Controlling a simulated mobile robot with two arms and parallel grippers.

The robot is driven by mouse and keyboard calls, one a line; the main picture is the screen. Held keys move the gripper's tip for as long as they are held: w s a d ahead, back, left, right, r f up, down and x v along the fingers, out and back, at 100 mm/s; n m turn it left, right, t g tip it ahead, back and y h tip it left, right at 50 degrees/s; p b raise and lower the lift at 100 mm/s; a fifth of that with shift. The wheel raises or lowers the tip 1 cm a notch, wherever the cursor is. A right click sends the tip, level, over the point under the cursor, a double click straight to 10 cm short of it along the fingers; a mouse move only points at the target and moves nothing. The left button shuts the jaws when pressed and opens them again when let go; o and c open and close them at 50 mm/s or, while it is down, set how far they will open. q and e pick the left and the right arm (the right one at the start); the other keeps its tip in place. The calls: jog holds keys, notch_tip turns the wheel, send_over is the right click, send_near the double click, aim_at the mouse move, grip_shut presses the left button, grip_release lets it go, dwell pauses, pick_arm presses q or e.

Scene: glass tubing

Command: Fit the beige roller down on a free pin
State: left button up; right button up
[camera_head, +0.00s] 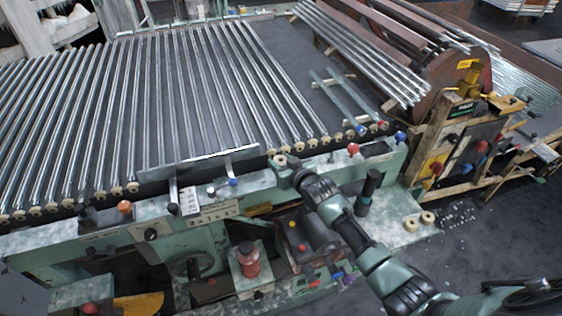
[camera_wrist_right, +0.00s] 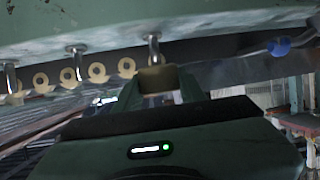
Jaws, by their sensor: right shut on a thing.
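My right gripper (camera_head: 287,168) is over the green front rail of the machine, at the row of roller ends. It is shut on a beige roller (camera_head: 280,160). In the right wrist view, the roller (camera_wrist_right: 157,79) sits between the fingers of the right gripper (camera_wrist_right: 157,88). A metal pin (camera_wrist_right: 153,48) on the green rail lines up with the held roller in that view; I cannot tell whether they touch or whether the pin is in its bore. Two more pins, one of them bare-looking (camera_wrist_right: 76,62), show to its left. My left gripper is not in view.
Several beige rollers (camera_wrist_right: 97,72) line the rail near the held one. Two loose rollers (camera_head: 410,225) stand on the green plate at right. A red knob (camera_head: 353,149) and a blue knob (camera_head: 400,136) stick up from the rail. Long glass tubes (camera_head: 120,100) fill the bed behind.

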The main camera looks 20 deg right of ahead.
jog(key=shift+f+b, duration=1.1)
jog(key=shift+f, duration=0.5)
jog(key=o, duration=1.4)
jog(key=shift+b+v, duration=0.4)
jog(key=shift+v, duration=3.5)
